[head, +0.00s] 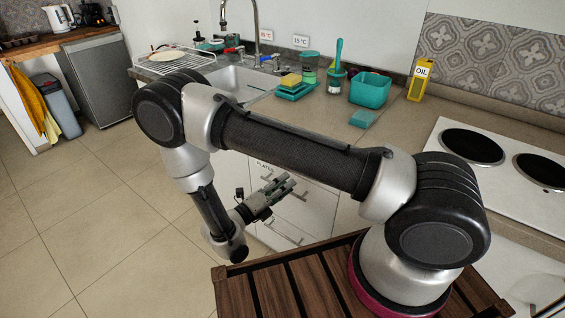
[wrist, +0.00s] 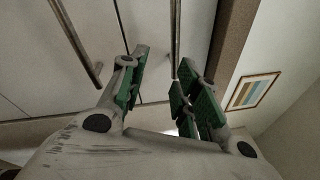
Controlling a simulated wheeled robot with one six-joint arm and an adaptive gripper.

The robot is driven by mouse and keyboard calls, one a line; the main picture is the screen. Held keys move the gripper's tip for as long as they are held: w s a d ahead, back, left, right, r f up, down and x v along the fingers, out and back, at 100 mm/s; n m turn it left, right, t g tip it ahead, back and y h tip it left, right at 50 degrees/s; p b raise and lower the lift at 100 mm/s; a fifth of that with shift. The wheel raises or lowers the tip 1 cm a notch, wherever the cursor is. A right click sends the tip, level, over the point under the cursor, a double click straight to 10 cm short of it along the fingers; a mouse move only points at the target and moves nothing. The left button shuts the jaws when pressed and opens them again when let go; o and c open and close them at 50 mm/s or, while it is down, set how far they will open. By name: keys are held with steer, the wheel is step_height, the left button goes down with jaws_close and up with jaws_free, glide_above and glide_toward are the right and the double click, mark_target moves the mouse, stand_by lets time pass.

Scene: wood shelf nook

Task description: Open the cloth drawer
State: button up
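A white drawer unit (head: 316,212) stands under the counter, partly hidden behind my arm. Its upper front carries a partly hidden label that seems to begin "PLAT". I cannot read a cloth label on any front. A lower bar handle (head: 284,233) shows below my gripper. My gripper (head: 287,186) is in front of the drawers, near an upper handle. In the wrist view my gripper (wrist: 163,60) is open, with green pads. One metal bar handle (wrist: 176,38) reaches toward the space between the fingertips; contact is unclear. Another handle (wrist: 78,45) lies left of the fingers.
The counter above holds a sink (head: 236,84), a teal bin (head: 370,90), a yellow oil box (head: 418,82) and a hob (head: 490,160). A grey bin (head: 58,105) stands far left. The tiled floor (head: 110,220) left of the drawers is clear.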

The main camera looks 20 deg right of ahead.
steer(key=w+a+r+n+t+y, duration=0.1)
steer(key=w+a+n+t, duration=0.3)
steer(key=n, duration=0.3)
steer(key=x, duration=0.7)
steer(key=shift+s+d+r, duration=0.1)
steer(key=shift+d, duration=0.2)
steer(key=shift+c, duration=0.5)
jaws_close()
